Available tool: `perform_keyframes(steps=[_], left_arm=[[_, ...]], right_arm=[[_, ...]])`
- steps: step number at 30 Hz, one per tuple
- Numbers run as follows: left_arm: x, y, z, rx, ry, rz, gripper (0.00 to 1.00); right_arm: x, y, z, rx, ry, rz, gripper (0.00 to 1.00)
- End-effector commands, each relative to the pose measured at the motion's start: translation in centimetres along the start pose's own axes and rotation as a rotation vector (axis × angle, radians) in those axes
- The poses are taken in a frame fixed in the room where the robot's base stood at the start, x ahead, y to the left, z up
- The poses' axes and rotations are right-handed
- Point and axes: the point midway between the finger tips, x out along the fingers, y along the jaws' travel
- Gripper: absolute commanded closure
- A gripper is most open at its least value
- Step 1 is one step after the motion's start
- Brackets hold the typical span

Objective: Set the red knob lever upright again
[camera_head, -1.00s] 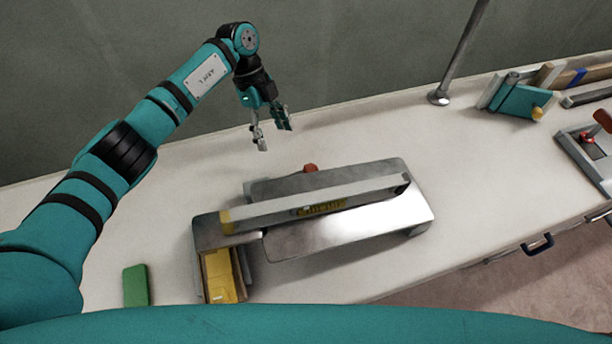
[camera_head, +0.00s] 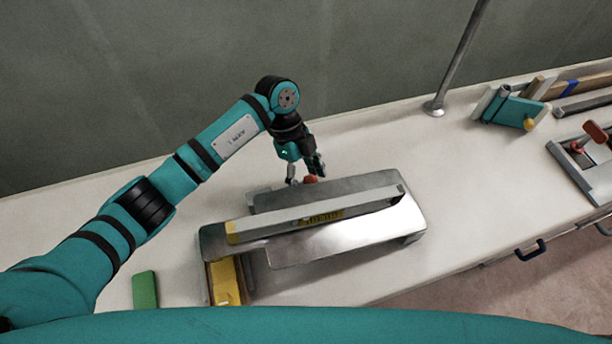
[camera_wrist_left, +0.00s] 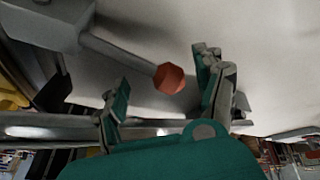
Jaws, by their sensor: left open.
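The red knob (camera_head: 310,179) shows just behind the back edge of the metal plate in the head view; its shaft is hidden there. In the left wrist view the faceted red knob (camera_wrist_left: 170,78) sits at the end of a grey lever (camera_wrist_left: 120,50), which slants from a grey body at the upper left. My left gripper (camera_head: 306,172) is open at the knob, behind the plate. In the left wrist view the fingers of my left gripper (camera_wrist_left: 163,68) stand either side of the knob, with visible gaps. My right gripper is not in view.
A metal plate (camera_head: 350,235) with a long grey bar (camera_head: 280,224) across it stands before the knob. A yellow block (camera_head: 226,282) and a green block (camera_head: 145,290) lie left. A post (camera_head: 455,60) and a red-handled device (camera_head: 597,131) stand right. The counter between is clear.

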Motion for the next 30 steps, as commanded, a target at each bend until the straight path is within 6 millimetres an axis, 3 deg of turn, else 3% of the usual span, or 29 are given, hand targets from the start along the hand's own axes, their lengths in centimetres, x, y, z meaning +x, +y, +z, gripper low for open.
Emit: perform_keyframes(steps=[6, 22, 30], left_arm=[[0.06, -0.02, 0.04, 0.0, 0.0, 0.0, 0.3], [0.15, 0.14, 0.11, 0.0, -0.001, 0.006, 0.99], [0.28, 0.28, 0.14, 0.001, 0.0, 0.011, 1.0]], right_arm=[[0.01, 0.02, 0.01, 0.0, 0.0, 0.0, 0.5], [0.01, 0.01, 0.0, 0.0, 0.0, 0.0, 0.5], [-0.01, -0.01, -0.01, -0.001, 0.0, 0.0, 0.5]])
